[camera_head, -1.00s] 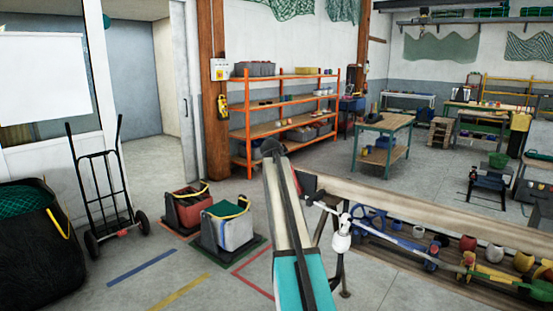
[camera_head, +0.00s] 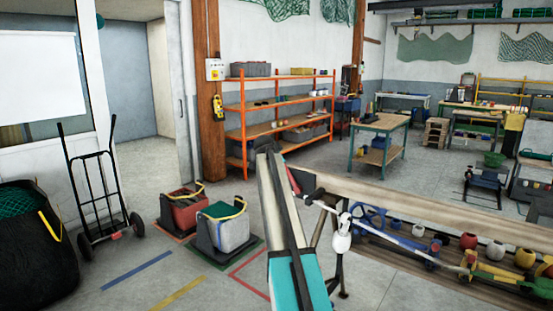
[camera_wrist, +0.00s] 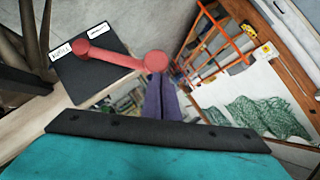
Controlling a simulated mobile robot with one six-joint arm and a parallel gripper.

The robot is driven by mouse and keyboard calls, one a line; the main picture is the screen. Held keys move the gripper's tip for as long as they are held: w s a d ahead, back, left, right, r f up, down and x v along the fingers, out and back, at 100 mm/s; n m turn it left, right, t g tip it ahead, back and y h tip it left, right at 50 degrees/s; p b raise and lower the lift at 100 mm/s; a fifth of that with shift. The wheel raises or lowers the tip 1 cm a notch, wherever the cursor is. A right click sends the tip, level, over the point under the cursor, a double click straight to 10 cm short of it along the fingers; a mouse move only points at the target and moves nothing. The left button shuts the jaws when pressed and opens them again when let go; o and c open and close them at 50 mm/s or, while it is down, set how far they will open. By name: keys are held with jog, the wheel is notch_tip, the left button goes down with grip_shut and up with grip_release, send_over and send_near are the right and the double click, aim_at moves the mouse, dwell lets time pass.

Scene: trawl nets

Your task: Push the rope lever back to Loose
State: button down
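In the wrist view, the red lever (camera_wrist: 118,58) lies across a dark plate (camera_wrist: 100,70). Its pivot end is at the left and its round knob (camera_wrist: 156,62) is at the right, beyond the plate's edge. Two white labels (camera_wrist: 98,28) are on the plate; their small, turned text is hard to read. My gripper (camera_wrist: 167,84) has its two dark purple fingers close together, seemingly shut. The fingertips are right at the knob; I cannot tell whether they touch it. In the head view, my arm hides most of the lever and the gripper.
A wooden bench (camera_head: 420,198) with a rail and colored floats below runs to the right. Two bins (camera_head: 222,234), a hand truck (camera_head: 97,195) and a black net tub (camera_head: 30,255) stand at the left. An orange shelf (camera_head: 278,105) is behind.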

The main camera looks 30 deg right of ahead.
jog(key=shift+w+a+f, duration=0.15)
jog(key=shift+f, duration=0.05)
jog(key=s+a+r+b, duration=0.1)
jog(key=s+a+r, duration=0.4)
jog(key=s+r, duration=0.3)
jog(key=shift+s+a+r+b, duration=0.25)
jog(key=shift+s+a+b, duration=0.1)
dwell(0.4)
dwell(0.4)
